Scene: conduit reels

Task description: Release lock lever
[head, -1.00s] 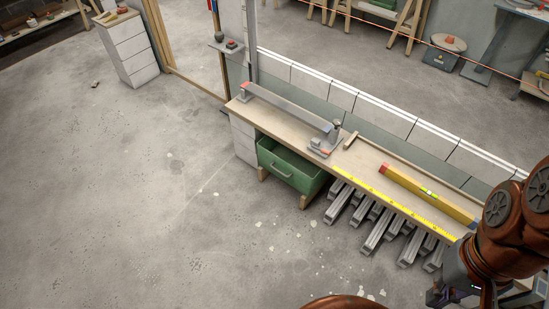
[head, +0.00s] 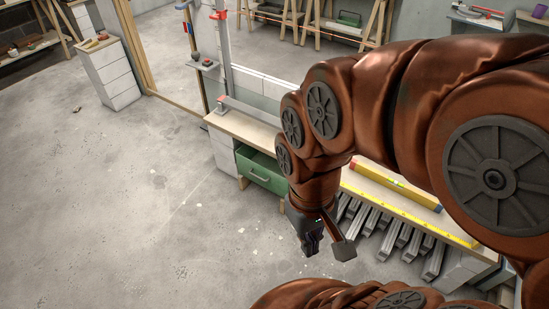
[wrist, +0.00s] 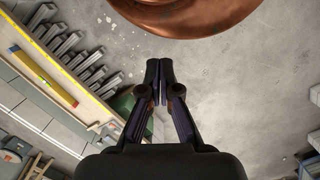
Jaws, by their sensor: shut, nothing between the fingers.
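My gripper (head: 313,243) hangs low in front of the bench, pointing down over the floor side, well apart from the bench top. In the wrist view its fingers (wrist: 159,68) are together with nothing between them. The grey bar (head: 245,110) on the bench shows only its left end in the head view. My arm hides its right end, where the clamp with the red part sat.
The workbench (head: 228,126) carries a yellow spirit level (head: 405,188) and a yellow rule (head: 408,215). A green drawer (head: 262,172) and several grey channels (head: 385,232) are below. A post (head: 223,55) stands behind.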

